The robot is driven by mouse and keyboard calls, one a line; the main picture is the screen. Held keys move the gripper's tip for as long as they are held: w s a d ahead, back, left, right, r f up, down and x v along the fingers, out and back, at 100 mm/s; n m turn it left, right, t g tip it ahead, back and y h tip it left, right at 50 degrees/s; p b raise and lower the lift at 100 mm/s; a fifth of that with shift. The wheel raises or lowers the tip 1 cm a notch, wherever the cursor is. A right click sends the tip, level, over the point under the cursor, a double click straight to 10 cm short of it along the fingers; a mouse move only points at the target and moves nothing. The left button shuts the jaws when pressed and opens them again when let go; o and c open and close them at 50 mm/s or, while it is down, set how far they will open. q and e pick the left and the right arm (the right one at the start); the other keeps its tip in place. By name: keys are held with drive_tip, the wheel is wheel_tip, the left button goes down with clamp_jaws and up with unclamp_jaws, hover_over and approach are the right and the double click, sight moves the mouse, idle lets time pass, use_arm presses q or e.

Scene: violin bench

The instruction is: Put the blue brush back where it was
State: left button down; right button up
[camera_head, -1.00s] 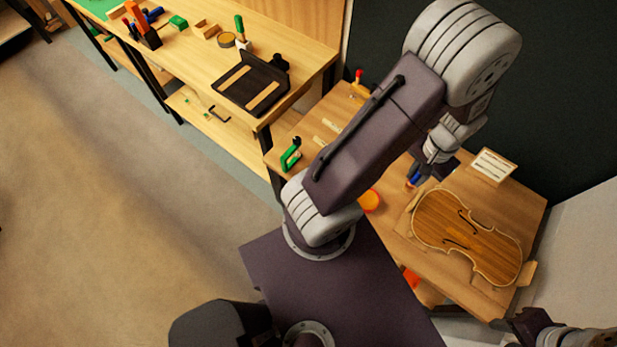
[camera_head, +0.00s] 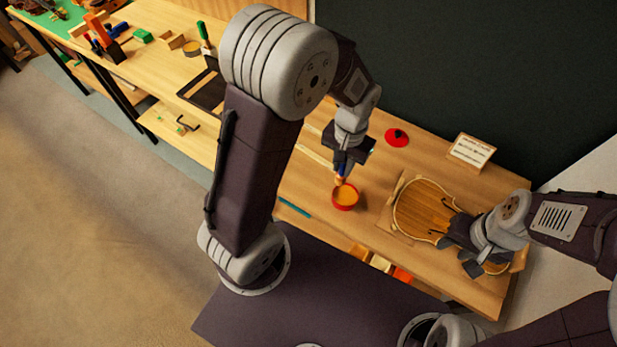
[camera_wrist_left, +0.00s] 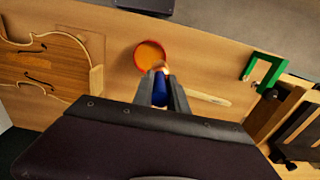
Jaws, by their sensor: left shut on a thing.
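The blue brush (camera_head: 341,176) is held in my left gripper (camera_head: 343,168), which is shut on its blue handle. In the left wrist view the handle (camera_wrist_left: 160,90) sits between the fingers (camera_wrist_left: 161,96). I cannot tell whether the tip touches the pot or content. The pot also shows in the left wrist view (camera_wrist_left: 137,64). My right gripper (camera_head: 458,252) is over the lower part of the violin body (camera_head: 424,207); whether it is open or shut is unclear.
A red disc with a dark knob (camera_head: 396,138) and a small card stand (camera_head: 471,152) are at the back of the bench. A pale flat stick (camera_wrist_left: 208,98) and a green clamp (camera_wrist_left: 263,70) lie to one side. A teal strip (camera_head: 294,207) lies near the front edge.

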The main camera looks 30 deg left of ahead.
use_arm(q)
drive_tip(key=a+f, duration=0.4)
drive_tip(key=a, duration=0.1)
drive_tip(key=a+f, duration=0.4)
drive_tip(key=f, duration=0.1)
drive_tip(key=shift+w+a+f, duration=0.1)
drive_tip(key=shift+w+a, duration=0.1)
drive_tip(key=shift+a, duration=0.15)
drive_tip(key=shift+w+f, duration=0.2)
drive_tip(key=shift+f, duration=0.2)
drive_tip(key=shift+s, duration=0.1)
drive_tip(key=shift+f, duration=0.1)
drive_tip(key=c, duration=1.3)
unclamp_jaws()
